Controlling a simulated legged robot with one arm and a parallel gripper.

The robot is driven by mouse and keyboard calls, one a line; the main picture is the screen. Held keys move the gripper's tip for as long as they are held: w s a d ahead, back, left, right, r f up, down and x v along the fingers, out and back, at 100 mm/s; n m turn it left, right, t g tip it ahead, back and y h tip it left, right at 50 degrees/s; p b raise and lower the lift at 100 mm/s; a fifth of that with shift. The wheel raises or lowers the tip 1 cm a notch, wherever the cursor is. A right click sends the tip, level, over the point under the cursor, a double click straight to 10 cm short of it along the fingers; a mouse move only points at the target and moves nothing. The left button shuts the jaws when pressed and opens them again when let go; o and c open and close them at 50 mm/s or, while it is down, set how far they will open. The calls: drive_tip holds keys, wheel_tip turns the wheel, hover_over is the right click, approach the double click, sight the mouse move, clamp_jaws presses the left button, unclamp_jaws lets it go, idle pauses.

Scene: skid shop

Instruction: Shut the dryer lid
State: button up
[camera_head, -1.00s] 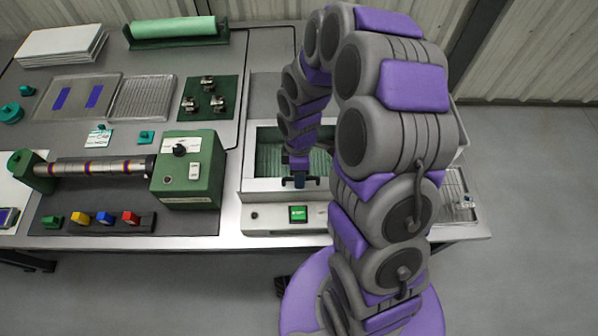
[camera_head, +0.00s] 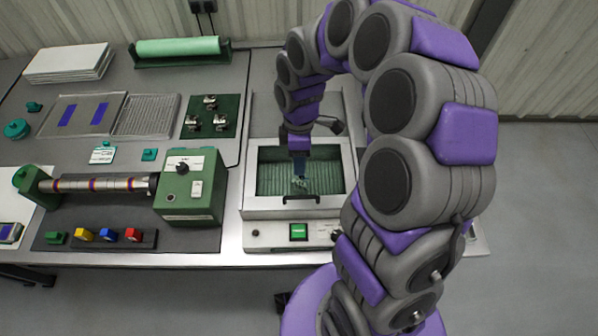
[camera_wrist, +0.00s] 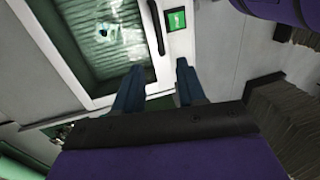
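The dryer (camera_head: 244,232) is a white box at the bench's front edge. Its lid (camera_head: 272,206) is a pale frame around a window, with green ribbed material showing through, and looks down flat on the box; I cannot tell whether a thin gap is left. A dark handle (camera_head: 301,198) sits on the lid's front edge. The wrist view also shows the handle (camera_wrist: 154,27) and lid (camera_wrist: 104,92). My gripper (camera_head: 299,176) points down over the window, behind the handle in the head view. In the wrist view its two blue fingers (camera_wrist: 158,66) stand apart with nothing between them.
A green button (camera_head: 298,231) is on the dryer's front panel. Left of the dryer stand a green control box (camera_head: 192,186) with a roller (camera_head: 105,184) and a row of coloured blocks (camera_head: 106,235). Open floor lies to the right.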

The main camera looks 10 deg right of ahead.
drive_tip(key=shift+w+r, duration=0.2)
drive_tip(key=shift+r, duration=0.75)
drive_tip(key=shift+w+r, duration=0.15)
drive_tip(key=shift+r, duration=0.75)
drive_tip(key=s+d+r+m, duration=0.1)
drive_tip(key=s+r+m, duration=0.2)
drive_tip(key=s+m, duration=0.2)
drive_tip(key=s+d+r+m, duration=0.1)
drive_tip(key=s+m, duration=0.4)
drive_tip(key=s, duration=0.7)
drive_tip(key=s+d+r+m, duration=0.1)
drive_tip(key=s+r+m, duration=0.3)
drive_tip(key=s, duration=0.5)
drive_tip(key=shift+d+r+m, duration=0.35)
drive_tip(key=shift+m, duration=0.55)
